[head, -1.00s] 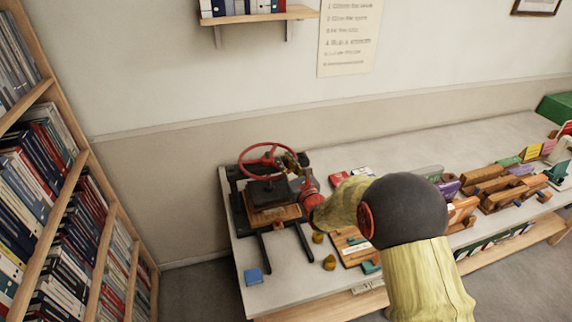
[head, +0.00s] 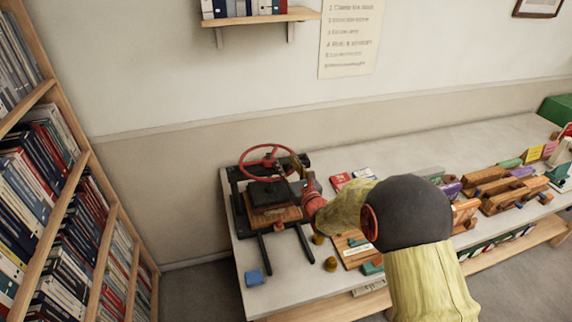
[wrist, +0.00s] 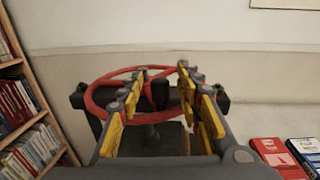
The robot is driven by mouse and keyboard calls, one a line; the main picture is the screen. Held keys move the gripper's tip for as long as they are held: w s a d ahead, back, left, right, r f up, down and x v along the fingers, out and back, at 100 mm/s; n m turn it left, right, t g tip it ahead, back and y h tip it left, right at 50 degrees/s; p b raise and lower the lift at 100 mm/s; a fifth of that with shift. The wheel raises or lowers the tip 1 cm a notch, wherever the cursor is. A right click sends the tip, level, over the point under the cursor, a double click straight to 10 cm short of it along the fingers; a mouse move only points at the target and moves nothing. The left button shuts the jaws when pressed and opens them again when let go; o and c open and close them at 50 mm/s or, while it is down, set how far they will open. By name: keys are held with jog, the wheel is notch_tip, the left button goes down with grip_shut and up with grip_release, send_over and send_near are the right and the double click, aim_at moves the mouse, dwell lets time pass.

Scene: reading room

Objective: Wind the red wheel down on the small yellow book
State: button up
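The red wheel (head: 266,150) sits level on top of a black press at the left end of the table; it also shows in the wrist view (wrist: 100,82). A dark upright knob (wrist: 160,94) stands between my gripper's fingers. My gripper (wrist: 163,80) has yellow-padded fingers, spread apart, reaching over the wheel's near side, with gaps beside the knob. In the head view my gripper (head: 299,168) is at the wheel's right side. The black press plate (head: 268,194) is over a brown wooden board (head: 285,215). I cannot make out the small yellow book under the plate.
A blue block (head: 254,278) and brass-coloured knobs (head: 330,264) lie on the table front. Red books (wrist: 270,150) lie right of the press. A bookcase (head: 75,160) stands left; wooden holders (head: 490,190) fill the table's right part.

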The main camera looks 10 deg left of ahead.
jog(key=v, duration=1.1)
jog(key=shift+d, duration=0.1)
